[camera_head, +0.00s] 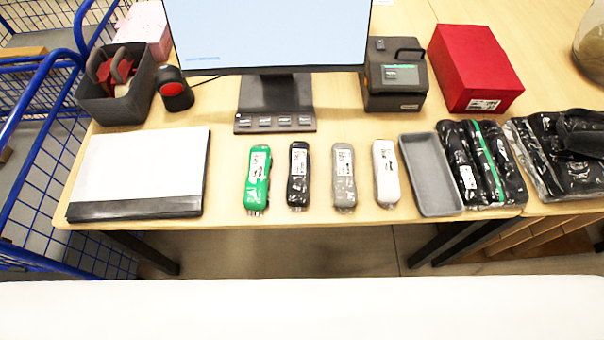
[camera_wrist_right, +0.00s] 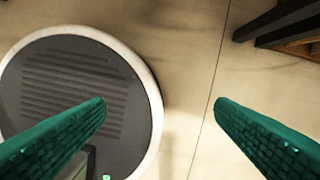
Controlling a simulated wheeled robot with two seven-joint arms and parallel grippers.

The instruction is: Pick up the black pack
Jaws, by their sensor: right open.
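The black pack (camera_head: 298,175) is a slim plastic-wrapped item with a white label. It lies lengthwise near the front of the wooden table in the head view, between a green pack (camera_head: 257,180) and a grey pack (camera_head: 344,178). A white pack (camera_head: 386,172) lies further right in the same row. My right gripper (camera_wrist_right: 160,102) shows in the right wrist view with its two green fingers wide apart and nothing between them. It is over the floor, away from the packs. My left gripper is in neither view.
A grey tray (camera_head: 431,175) stands right of the row, with bagged dark garments (camera_head: 483,165) beside it. A white and black flat packet (camera_head: 140,172) lies at left. A monitor (camera_head: 268,35), label printer (camera_head: 394,78) and red box (camera_head: 474,66) stand behind. Blue wire carts (camera_head: 36,150) flank the left.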

